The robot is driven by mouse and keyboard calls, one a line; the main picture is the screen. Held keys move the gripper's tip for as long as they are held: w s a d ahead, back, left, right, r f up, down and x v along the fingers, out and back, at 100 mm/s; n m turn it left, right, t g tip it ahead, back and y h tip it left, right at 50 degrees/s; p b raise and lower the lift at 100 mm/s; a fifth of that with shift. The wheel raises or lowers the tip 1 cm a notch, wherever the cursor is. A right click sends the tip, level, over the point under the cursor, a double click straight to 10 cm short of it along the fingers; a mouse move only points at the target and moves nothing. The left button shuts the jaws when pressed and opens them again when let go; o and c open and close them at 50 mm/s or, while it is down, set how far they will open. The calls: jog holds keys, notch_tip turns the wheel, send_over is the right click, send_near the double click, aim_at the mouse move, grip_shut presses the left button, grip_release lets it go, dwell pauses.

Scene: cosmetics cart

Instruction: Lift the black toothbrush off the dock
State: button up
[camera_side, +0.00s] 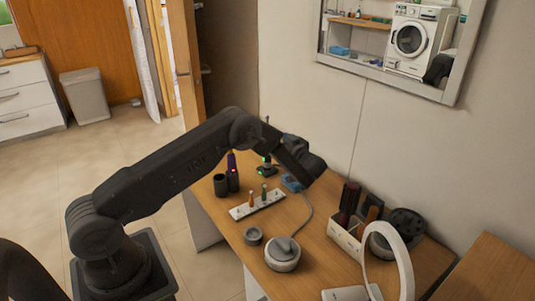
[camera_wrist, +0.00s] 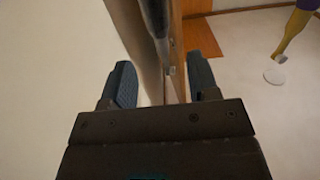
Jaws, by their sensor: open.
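A small dark upright item with a green light, apparently the black toothbrush (camera_side: 267,160), stands on a dark dock (camera_side: 267,171) near the back of the wooden table in the side view. Its details are too small to tell. My gripper (camera_wrist: 162,85) is open, with its two dark fingers wide apart and nothing held between them in the wrist view. In the side view my gripper is above the table, to the right of the dock and apart from it; its fingers are hard to make out.
A dark holder with a purple item (camera_side: 232,163) and a dark cup (camera_side: 220,185) stand left of the dock. A white rack (camera_side: 245,211) with small bottles is in front. A round grey device (camera_side: 282,254) is nearer.

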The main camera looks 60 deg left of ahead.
jog(key=a, duration=0.9)
grip_shut()
dwell(0.4)
